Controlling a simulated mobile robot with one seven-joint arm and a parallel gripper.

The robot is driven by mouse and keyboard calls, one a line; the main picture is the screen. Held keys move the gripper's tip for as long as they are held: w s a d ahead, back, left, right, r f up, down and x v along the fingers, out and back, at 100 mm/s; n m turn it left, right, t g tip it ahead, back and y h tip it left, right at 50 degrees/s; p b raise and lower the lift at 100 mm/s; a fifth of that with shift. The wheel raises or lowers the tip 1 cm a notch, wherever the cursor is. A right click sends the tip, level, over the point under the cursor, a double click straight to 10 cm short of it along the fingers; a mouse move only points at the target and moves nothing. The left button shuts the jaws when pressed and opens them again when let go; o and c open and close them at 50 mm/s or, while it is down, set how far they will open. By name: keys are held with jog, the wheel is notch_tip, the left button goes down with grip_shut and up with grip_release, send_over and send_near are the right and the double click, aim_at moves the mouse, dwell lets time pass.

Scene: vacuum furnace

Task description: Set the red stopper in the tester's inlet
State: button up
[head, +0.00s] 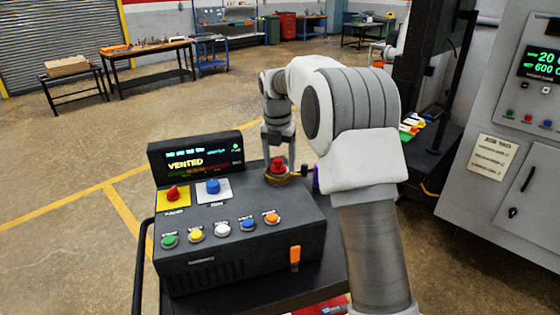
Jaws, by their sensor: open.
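The tester (240,249) is a dark box on a cart, with a display (197,155) reading "VENTED". The red stopper (278,166) stands upright at the back right of the tester's top, at a brass-coloured ring (290,178) that looks like the inlet. How deep it sits cannot be told. My gripper (278,152) points down just above the stopper, its fingers small and partly hidden against it. The gripper is open; whether it touches the stopper is unclear.
On the tester are a red knob (173,193) on a yellow plate, a blue knob (212,187), a row of coloured buttons (222,230) and an orange switch (295,256). My arm covers the right side. A grey control cabinet (500,150) stands at right; floor at left is clear.

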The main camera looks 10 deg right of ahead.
jog(key=shift+s+a+f, duration=0.15)
jog(key=shift+f, duration=0.35)
jog(key=shift+s+a+f, duration=0.1)
jog(key=shift+a+f, duration=0.05)
jog(key=shift+f, duration=0.35)
jog(key=shift+r, duration=0.3)
notch_tip(320, 180, up, 19)
jog(key=s, duration=0.2)
jog(key=shift+a+f+p, duration=0.2)
jog(key=shift+a+p, duration=0.05)
jog(key=shift+p, duration=0.1)
